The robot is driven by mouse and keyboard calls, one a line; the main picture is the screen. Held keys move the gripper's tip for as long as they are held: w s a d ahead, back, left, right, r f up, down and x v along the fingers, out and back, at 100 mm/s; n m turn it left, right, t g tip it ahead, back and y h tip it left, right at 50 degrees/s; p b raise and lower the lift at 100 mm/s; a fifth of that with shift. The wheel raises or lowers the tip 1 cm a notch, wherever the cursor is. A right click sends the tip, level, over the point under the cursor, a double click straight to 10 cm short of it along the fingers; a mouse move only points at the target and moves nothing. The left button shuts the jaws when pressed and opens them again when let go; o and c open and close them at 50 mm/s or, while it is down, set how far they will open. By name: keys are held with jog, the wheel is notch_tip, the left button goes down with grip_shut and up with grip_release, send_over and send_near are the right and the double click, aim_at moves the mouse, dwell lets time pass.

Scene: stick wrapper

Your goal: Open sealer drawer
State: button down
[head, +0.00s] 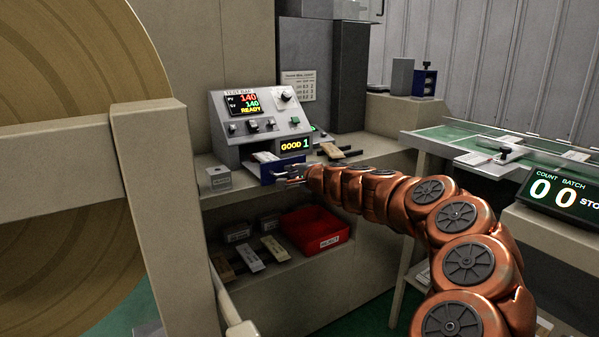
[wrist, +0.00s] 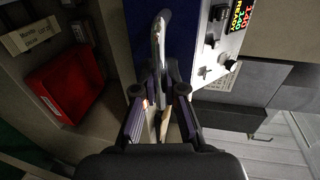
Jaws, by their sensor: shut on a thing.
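The sealer (head: 222,131) is a grey sloped console on the bench, its display reading 140, 140 and READY. Its blue drawer front (head: 252,169) is low on the console. A pale packet (head: 264,156) shows just behind the front's top edge. In the head view my gripper (head: 292,174) is at the drawer front, partly covering it. In the wrist view the blue front (wrist: 184,28) carries a curved silver handle (wrist: 159,40). My gripper (wrist: 160,112) is shut on the handle's near end. The head view does not show clearly how far the drawer stands out.
A red bin (head: 316,232) and several packets lie on the shelf below. A small grey block (head: 218,178) stands left of the drawer. Wrapped sticks (head: 333,151) lie on the bench to the right. A large roll frame (head: 150,200) stands at left.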

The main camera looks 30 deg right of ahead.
jog(key=shift+s+f, duration=0.15)
dwell(0.3)
jog(key=c, duration=1.2)
grip_release()
jog(key=shift+s, duration=0.1)
jog(key=shift+v, duration=6.05)
jog(key=shift+a, duration=0.1)
